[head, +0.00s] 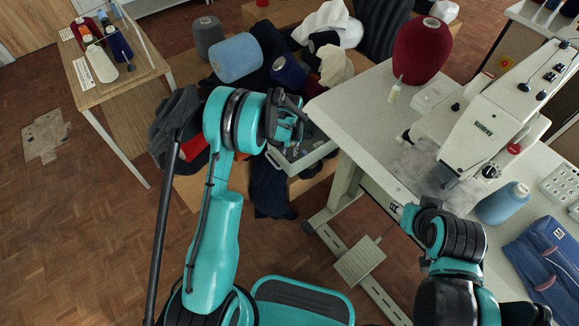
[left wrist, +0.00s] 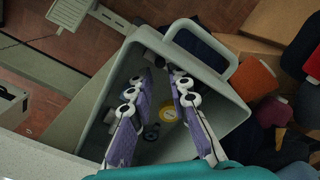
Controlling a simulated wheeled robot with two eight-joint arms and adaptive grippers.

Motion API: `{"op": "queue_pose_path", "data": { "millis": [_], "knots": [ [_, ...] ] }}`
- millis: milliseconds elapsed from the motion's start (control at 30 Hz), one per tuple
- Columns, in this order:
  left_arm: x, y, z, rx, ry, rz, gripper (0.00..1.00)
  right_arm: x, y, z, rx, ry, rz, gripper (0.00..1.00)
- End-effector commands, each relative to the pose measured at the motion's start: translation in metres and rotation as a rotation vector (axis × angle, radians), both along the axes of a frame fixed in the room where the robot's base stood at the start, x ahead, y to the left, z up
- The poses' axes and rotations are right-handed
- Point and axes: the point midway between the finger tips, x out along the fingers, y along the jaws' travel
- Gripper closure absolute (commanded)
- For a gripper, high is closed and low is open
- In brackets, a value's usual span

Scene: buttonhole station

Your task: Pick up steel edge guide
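My left gripper (head: 290,125) hangs over a grey open bin (head: 318,154) beside the sewing table. In the left wrist view my left gripper (left wrist: 163,82) has its two purple-padded fingers apart, with nothing seen between them. The fingers reach over the bin (left wrist: 233,112) and hide part of its inside. A yellow round piece (left wrist: 168,114) and small dark round parts (left wrist: 151,132) lie on the bin floor. I cannot make out the steel edge guide for certain. My right arm is at the table's front edge; its fingers are not clear.
The sewing machine (head: 497,122) stands on the pale table (head: 350,110) with a dark red cone (head: 421,52) and a blue spool (head: 502,203). Cardboard boxes and yarn cones crowd behind the bin. A wooden side table (head: 95,78) stands at the left.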

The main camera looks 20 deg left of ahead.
Motion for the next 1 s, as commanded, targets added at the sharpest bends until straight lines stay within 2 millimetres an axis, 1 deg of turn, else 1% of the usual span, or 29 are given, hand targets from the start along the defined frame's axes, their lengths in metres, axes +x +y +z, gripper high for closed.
{"op": "queue_pose_path", "data": {
  "millis": [33,100,233,433,467,500,533,867,933,1000],
  "knots": [
    [-0.002,0.0,-0.013,0.0,0.0,0.0,0.82,0.0,0.0,-0.009,0.0,0.0,0.0,0.6],
    [-0.004,0.001,-0.025,0.0,0.0,0.0,0.82,0.0,0.0,-0.015,0.0,0.0,0.0,0.6],
    [-0.004,0.0,-0.038,0.0,-0.001,0.001,0.82,0.0,0.0,-0.02,0.0,0.0,0.0,0.6],
    [-0.004,0.0,-0.037,0.0,-0.001,0.001,0.82,0.0,0.0,-0.018,0.0,0.0,0.0,0.6],
    [-0.004,0.0,-0.037,0.0,-0.001,0.001,0.87,0.0,0.0,-0.018,0.0,0.0,0.0,0.6],
    [-0.004,0.0,-0.036,0.0,-0.001,0.001,0.98,0.0,0.0,-0.018,0.0,0.0,0.0,0.6],
    [-0.004,0.0,-0.036,0.0,-0.001,0.001,1.0,0.0,0.0,-0.018,0.0,0.0,0.0,0.6],
    [-0.004,0.0,-0.035,0.0,-0.001,0.001,1.0,0.0,0.0,-0.018,0.0,0.0,0.0,0.6],
    [-0.004,0.0,-0.03,0.0,-0.001,0.001,1.0,0.0,0.0,-0.015,0.0,0.0,0.0,0.6],
    [-0.004,0.0,-0.019,0.0,-0.001,0.001,1.0,0.0,0.0,-0.01,0.0,0.0,0.0,0.6]
  ]
}}
